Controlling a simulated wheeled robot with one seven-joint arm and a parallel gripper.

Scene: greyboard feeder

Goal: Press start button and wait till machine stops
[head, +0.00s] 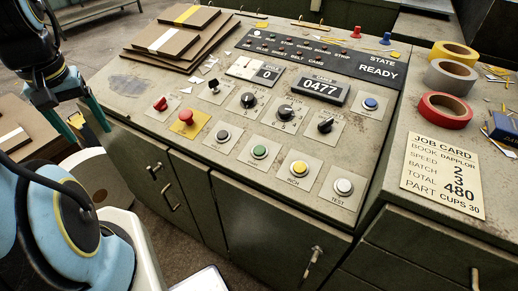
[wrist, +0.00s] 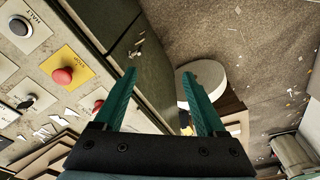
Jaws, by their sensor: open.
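The control panel (head: 215,110) fills the middle of the head view. A green button (head: 260,152) sits in its front row, its label too small to read. Beside it are a grey button (head: 223,135), labelled HALT in the wrist view (wrist: 20,26), a yellow button (head: 298,168) labelled INCH and a white button (head: 343,186) labelled TEST. A red mushroom button on a yellow plate (head: 185,117) also shows in the wrist view (wrist: 62,75). The state display (head: 378,68) reads READY; the counter (head: 320,88) reads 0477. My gripper (head: 88,134) is open and empty, left of the panel.
Black dials (head: 287,114) and a blue button (head: 370,104) sit behind the front row. A job card (head: 442,176) lists speed 2, batch 3, total 480. Board stacks (head: 175,45) lie at the back left, tape rolls (head: 445,107) at the right. A white round object (wrist: 208,75) stands below my gripper.

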